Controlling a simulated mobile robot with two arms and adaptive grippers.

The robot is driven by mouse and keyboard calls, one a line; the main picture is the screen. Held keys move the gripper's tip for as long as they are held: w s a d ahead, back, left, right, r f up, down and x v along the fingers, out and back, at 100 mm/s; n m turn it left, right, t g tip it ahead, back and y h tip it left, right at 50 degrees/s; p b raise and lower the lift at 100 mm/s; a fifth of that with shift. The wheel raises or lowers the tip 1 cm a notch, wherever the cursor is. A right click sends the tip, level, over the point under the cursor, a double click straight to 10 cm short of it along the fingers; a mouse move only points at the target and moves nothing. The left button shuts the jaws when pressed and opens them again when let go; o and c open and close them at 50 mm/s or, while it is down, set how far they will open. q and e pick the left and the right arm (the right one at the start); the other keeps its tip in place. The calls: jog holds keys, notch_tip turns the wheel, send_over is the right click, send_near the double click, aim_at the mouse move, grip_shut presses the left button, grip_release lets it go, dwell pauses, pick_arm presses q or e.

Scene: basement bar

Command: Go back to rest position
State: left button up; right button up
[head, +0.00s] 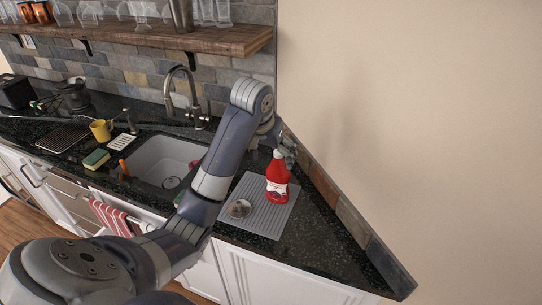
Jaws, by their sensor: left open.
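My left arm rises from the bottom left and reaches over the counter by the sink. My left gripper (287,152) is open, just behind the top of a red bottle with a white cap (277,180). The wrist and the bottle partly hide the gripper, and I cannot tell whether it touches the bottle. The bottle stands upright on a grey ribbed drying mat (271,219). A round metal item (240,208) lies on the mat to the bottle's left. My right gripper is not in view.
The sink (150,162) with its tall faucet (186,95) is left of my forearm. A yellow mug (101,130) and a sponge (96,159) stand further left. A wooden shelf (150,38) with glasses hangs above. A bare wall (420,120) closes the right side.

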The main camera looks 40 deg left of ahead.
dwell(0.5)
pick_arm(q)
jog(key=s+d+f+m, duration=0.1)
jog(key=s+d+f, duration=0.35)
jog(key=f, duration=0.45)
jog(key=s+d+f+m, duration=0.1)
jog(key=s+d+f, duration=0.25)
jog(key=s, duration=0.45)
jog(key=s+d+f+m+g+h, duration=0.1)
jog(key=s+d+f, duration=0.25)
jog(key=s, duration=0.45)
jog(key=s+d+f+m, duration=0.2)
jog(key=s+d+f, duration=0.15)
jog(key=s, duration=0.45)
jog(key=s+f+g+b, duration=0.1)
jog(key=s+f+b, duration=0.15)
jog(key=f, duration=1.45)
jog(key=s+f+b, duration=0.1)
jog(key=f+b, duration=0.3)
jog(key=f, duration=1.2)
jog(key=s+a+f+g+b, duration=0.1)
jog(key=s+f+b, duration=0.3)
jog(key=s+f, duration=1.1)
notch_tip(320, 180, down, 4)
jog(key=shift+s+a+f+g, duration=0.15)
jog(key=shift+s+a+g, duration=0.2)
jog(key=shift+a, duration=0.35)
